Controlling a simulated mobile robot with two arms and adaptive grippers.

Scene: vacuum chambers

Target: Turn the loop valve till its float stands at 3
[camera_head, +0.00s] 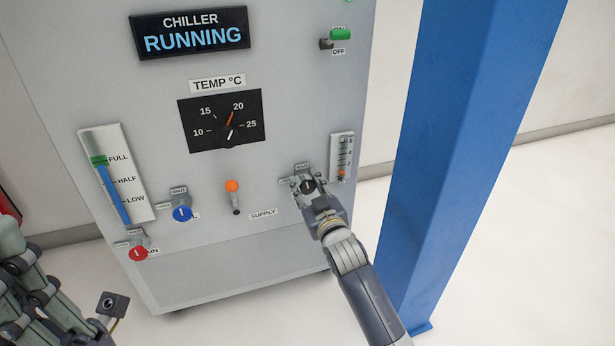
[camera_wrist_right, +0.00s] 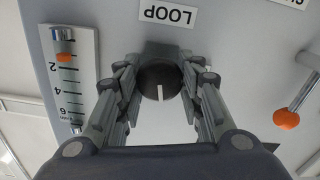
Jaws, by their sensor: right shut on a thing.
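The loop valve is a round black knob (camera_wrist_right: 160,82) with a white pointer line, below the LOOP label (camera_wrist_right: 167,14) in the right wrist view. The line points down in that picture. My right gripper (camera_head: 307,187) is shut on the knob, its fingers on both sides; it also shows in the right wrist view (camera_wrist_right: 160,95). The flow gauge (camera_head: 342,157) is beside the valve. Its orange float (camera_wrist_right: 65,57) stands just short of the 2 mark, near the scale's low end. Parts of my left arm are at the left edge; its fingertips are unclear.
The grey chiller panel carries an orange-tipped supply lever (camera_head: 232,186), a blue knob (camera_head: 182,214), a red knob (camera_head: 138,253) and a green switch (camera_head: 341,34). A blue column (camera_head: 465,130) stands close to the right of my right arm.

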